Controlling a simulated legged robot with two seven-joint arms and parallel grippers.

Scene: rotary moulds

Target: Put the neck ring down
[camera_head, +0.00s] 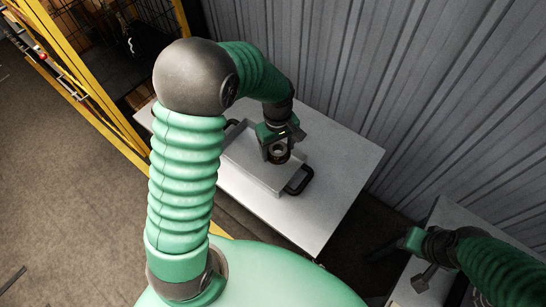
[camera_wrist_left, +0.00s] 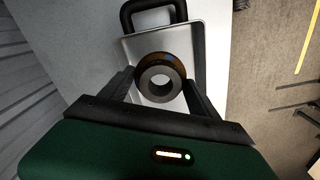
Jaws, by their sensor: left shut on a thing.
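The neck ring (camera_head: 279,152) is a small dark ring with a brownish band. It also shows in the left wrist view (camera_wrist_left: 147,86), between the two black fingers. My left gripper (camera_head: 277,156) is shut on it, over a grey metal tray (camera_head: 256,172) with black handles. I cannot tell whether the ring touches the tray surface. The tray lies on a light table (camera_head: 338,165). My right gripper (camera_head: 420,262) is at the lower right, away from the ring; its finger opening is unclear.
A black tray handle (camera_head: 299,181) sticks out at the near end. The table's right part is bare. A corrugated grey wall (camera_head: 400,80) stands behind it. A yellow frame (camera_head: 90,100) runs along the left. Another grey surface (camera_head: 405,293) lies at the lower right.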

